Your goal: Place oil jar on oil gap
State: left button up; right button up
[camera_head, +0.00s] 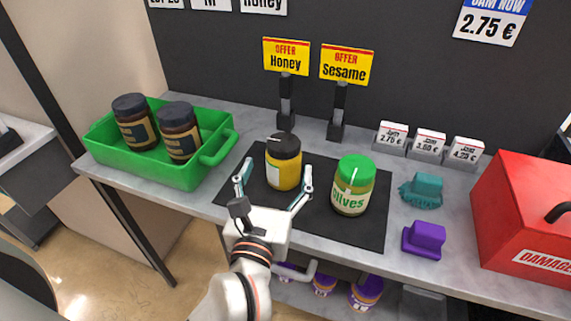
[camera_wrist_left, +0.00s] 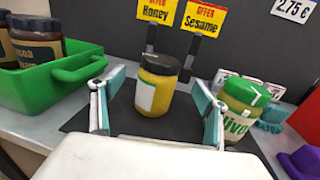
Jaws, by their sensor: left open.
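A yellow jar with a black lid and a pale label (camera_head: 284,170) stands upright on a black mat (camera_head: 361,231). No label reading "oil" is legible, and I cannot tell which spot is the oil gap. A green-lidded jar marked "olives" (camera_head: 353,186) stands to its right on the mat. My left gripper (camera_head: 273,176) is open, with one finger on either side of the yellow jar and space between. The wrist view shows the yellow jar (camera_wrist_left: 156,86) between the spread fingers, beyond the palm. My right gripper is not in view.
A green crate (camera_head: 150,169) with two dark-lidded brown jars stands left. Honey and sesame offer signs (camera_head: 286,56) stand behind. A teal brush (camera_head: 422,191), a purple object (camera_head: 424,239) and a red box (camera_head: 530,215) are to the right.

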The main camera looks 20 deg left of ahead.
aim_at(283, 147)
pick_arm(q)
jog(key=w, duration=0.5)
jog(key=w+a, duration=0.1)
jog(key=w, duration=0.1)
jog(key=shift+w+r+p, duration=0.1)
jog(key=shift+w+p, duration=0.2)
jog(key=c, duration=1.8)
grip_shut()
jog(key=shift+r, duration=0.15)
